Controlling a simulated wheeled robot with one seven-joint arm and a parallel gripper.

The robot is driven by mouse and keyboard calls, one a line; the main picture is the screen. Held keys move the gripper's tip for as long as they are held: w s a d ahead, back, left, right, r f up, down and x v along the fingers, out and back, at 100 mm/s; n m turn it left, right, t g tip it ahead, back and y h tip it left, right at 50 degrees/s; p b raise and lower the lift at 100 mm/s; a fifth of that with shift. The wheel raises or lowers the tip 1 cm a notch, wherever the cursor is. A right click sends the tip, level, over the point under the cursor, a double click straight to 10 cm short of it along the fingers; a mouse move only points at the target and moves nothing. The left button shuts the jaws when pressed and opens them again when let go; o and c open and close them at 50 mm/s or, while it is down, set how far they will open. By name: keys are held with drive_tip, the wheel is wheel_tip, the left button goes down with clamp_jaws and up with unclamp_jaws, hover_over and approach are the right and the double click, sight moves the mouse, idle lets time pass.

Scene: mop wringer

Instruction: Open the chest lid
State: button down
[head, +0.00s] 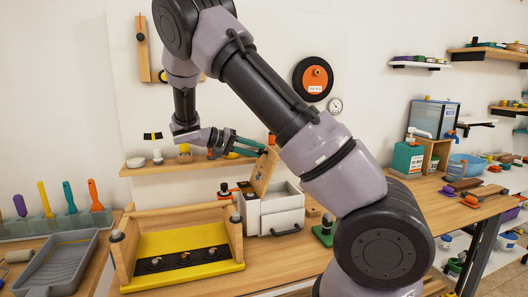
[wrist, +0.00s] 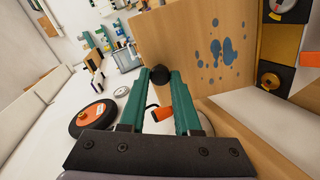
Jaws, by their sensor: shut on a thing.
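The chest (head: 280,222) is a pale grey box with a dark front handle, on the bench right of the yellow tray. Its wooden lid (head: 264,174) stands raised, steeply tilted above the box. In the wrist view the lid (wrist: 200,38) is a wooden panel with blue spots. My gripper (head: 262,148) is at the lid's upper edge. In the wrist view my gripper's green fingers (wrist: 160,78) close around a black knob (wrist: 159,74) beside the lid. The fingers partly hide the knob.
A yellow tray with a wooden frame (head: 133,276) stands close left of the chest. A wall shelf (head: 200,165) runs behind. A green block with a knob (head: 324,232) stands to the right. A green container (head: 407,158) is farther right.

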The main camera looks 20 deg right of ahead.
drive_tip(key=shift+a, duration=0.9)
drive_tip(key=shift+s+a+f, duration=0.1)
drive_tip(key=shift+a+f, duration=0.05)
drive_tip(key=shift+a, duration=0.15)
drive_tip(key=shift+s+f, duration=0.1)
drive_tip(key=c, duration=0.6)
unclamp_jaws()
drive_tip(key=v, duration=1.1)
